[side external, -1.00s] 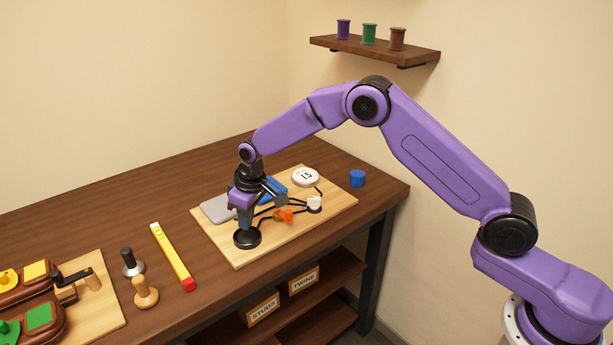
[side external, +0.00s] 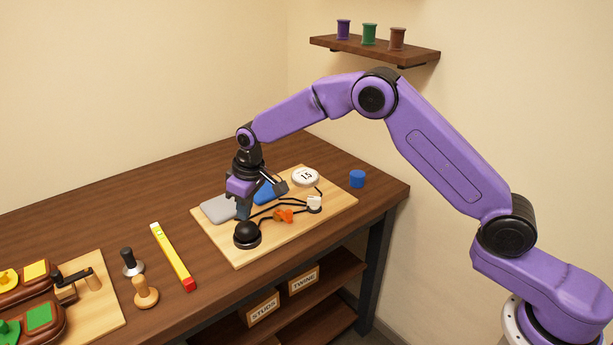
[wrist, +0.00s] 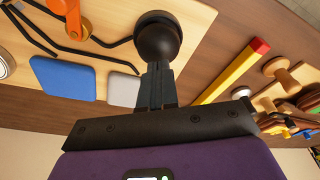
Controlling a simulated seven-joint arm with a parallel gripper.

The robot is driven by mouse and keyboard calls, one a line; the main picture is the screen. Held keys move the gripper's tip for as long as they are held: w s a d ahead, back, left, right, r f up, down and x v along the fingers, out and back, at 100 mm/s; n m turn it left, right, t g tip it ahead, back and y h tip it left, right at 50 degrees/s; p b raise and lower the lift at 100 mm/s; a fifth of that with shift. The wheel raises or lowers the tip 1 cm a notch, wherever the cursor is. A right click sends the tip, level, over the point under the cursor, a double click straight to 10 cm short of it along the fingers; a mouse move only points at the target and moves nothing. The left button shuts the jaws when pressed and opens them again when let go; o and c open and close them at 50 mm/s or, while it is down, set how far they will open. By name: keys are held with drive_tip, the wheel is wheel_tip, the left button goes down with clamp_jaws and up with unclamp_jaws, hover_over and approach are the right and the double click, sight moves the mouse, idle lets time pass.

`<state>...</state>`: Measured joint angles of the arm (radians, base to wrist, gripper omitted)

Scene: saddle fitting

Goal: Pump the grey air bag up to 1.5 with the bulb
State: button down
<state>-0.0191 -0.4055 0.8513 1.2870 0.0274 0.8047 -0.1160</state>
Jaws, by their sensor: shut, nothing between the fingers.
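The black bulb (side external: 246,232) stands round and full on its dark base at the front of the light board. In the wrist view the bulb (wrist: 158,38) lies right at my fingertips. My gripper (side external: 244,215) is shut and empty, pointing down just over the bulb; I cannot tell whether it touches. The grey air bag (side external: 217,209) lies flat-looking behind it, partly hidden by my gripper; it also shows in the wrist view (wrist: 124,89). A white round gauge (side external: 305,177) at the board's back appears to read 1.5, though the print is small.
A yellow-red bar (side external: 172,257) and two knobbed tools lie left. A blue cylinder (side external: 357,178) stands right.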

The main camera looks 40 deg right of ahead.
idle(0.3)
drive_tip(key=shift+r, duration=2.5)
drive_tip(key=shift+s+a+r, duration=0.1)
drive_tip(key=shift+s+r, duration=0.1)
drive_tip(key=shift+s, duration=0.15)
drive_tip(key=s+d+r+n+g, duration=0.1)
drive_tip(key=s+d+r+n, duration=0.15)
drive_tip(key=s, duration=0.85)
drive_tip(key=s+d+r+n, duration=0.1)
drive_tip(key=s+r, duration=0.2)
drive_tip(key=s, duration=0.9)
drive_tip(key=s+d+n, duration=0.1)
drive_tip(key=s+d, duration=0.5)
drive_tip(key=s, duration=0.4)
drive_tip(key=s+d+f+n, duration=0.1)
drive_tip(key=s+d+n, duration=0.1)
drive_tip(key=s+d, duration=0.5)
drive_tip(key=s, duration=0.3)
drive_tip(key=shift+s+d+f+g+h, duration=0.2)
drive_tip(key=shift+g+h, duration=0.1)
drive_tip(key=shift+g, duration=0.1)
